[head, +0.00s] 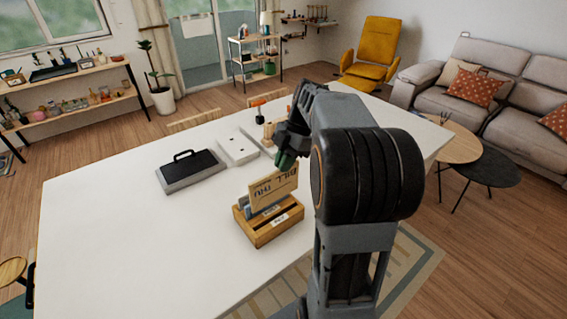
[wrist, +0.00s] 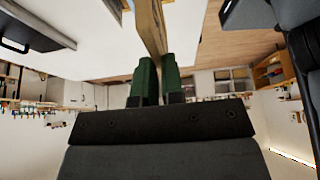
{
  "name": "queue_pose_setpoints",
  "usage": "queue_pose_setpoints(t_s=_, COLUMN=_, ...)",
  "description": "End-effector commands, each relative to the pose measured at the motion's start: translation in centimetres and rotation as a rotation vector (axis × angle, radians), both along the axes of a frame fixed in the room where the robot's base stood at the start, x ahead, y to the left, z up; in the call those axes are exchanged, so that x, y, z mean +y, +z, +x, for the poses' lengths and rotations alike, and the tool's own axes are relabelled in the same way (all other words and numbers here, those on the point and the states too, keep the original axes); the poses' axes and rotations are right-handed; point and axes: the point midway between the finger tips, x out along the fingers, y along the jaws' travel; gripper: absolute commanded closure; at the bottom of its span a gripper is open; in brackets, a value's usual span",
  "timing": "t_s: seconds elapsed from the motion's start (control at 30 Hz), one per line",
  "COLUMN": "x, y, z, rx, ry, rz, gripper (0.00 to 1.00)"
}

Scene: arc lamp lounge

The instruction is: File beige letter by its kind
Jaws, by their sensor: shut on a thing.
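The beige letter (head: 273,188) has dark writing that seems to start with "BILL". It stands on edge at the wooden letter sorter (head: 258,238). My gripper (head: 287,160), with green fingers, is shut on the letter's upper right part. The wrist view shows the letter (wrist: 150,28) edge-on between the two green fingers (wrist: 158,80). The sorter has small white labels on its front, too small to read surely. A blue-grey piece (head: 243,204) shows at the sorter's left, beside the letter. I cannot tell whether the letter's lower edge is inside a slot or just above it.
The sorter stands on a white table (head: 110,240). A dark grey box with a black handle (head: 190,170) and a white tray (head: 237,147) lie behind it. An orange-handled tool (head: 259,108) stands farther back. The table's left part is clear.

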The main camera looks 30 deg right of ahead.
Motion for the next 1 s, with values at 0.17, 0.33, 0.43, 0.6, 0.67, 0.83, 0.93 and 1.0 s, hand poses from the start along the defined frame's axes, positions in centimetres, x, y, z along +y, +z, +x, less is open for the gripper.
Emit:
queue_pose_setpoints(t_s=0.17, x=0.1, y=-1.4, z=0.0, rx=0.001, ry=0.002, rz=0.001, gripper=1.00)
queue_pose_setpoints(t_s=0.33, x=0.1, y=-2.9, z=0.0, rx=0.002, ry=0.002, rz=0.001, gripper=1.00)
queue_pose_setpoints(t_s=0.43, x=0.1, y=-3.8, z=0.0, rx=0.002, ry=0.002, rz=0.001, gripper=1.00)
queue_pose_setpoints(t_s=0.6, x=0.1, y=-5.0, z=0.0, rx=0.001, ry=0.002, rz=0.001, gripper=1.00)
queue_pose_setpoints(t_s=0.67, x=0.1, y=-5.3, z=0.0, rx=0.001, ry=0.002, rz=0.001, gripper=1.00)
queue_pose_setpoints(t_s=0.83, x=0.1, y=-5.6, z=0.0, rx=0.001, ry=0.002, rz=0.001, gripper=1.00)
queue_pose_setpoints(t_s=0.93, x=0.1, y=-5.6, z=0.0, rx=0.001, ry=0.002, rz=0.001, gripper=1.00)
queue_pose_setpoints(t_s=1.0, x=0.1, y=-5.6, z=0.0, rx=0.001, ry=0.002, rz=0.001, gripper=1.00)
